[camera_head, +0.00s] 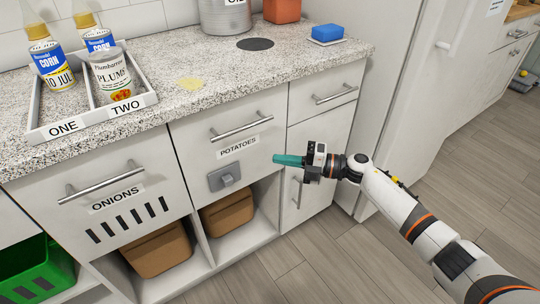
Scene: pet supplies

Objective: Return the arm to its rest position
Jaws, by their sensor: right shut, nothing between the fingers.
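My right gripper (288,160) shows in the head view, at the end of my right arm (405,212), which comes in from the lower right. Its teal fingers are shut with nothing between them. They point left, in front of the cabinet and to the right of the drawer labelled POTATOES (236,135). I cannot tell whether the fingertips touch the cabinet front. My left gripper is not in view.
A granite counter (200,75) runs above the drawers. A two-part tray (45,133) with bottles and a can stands on its left. A blue sponge (327,32) lies at the right. Brown bins (160,250) sit in lower shelves.

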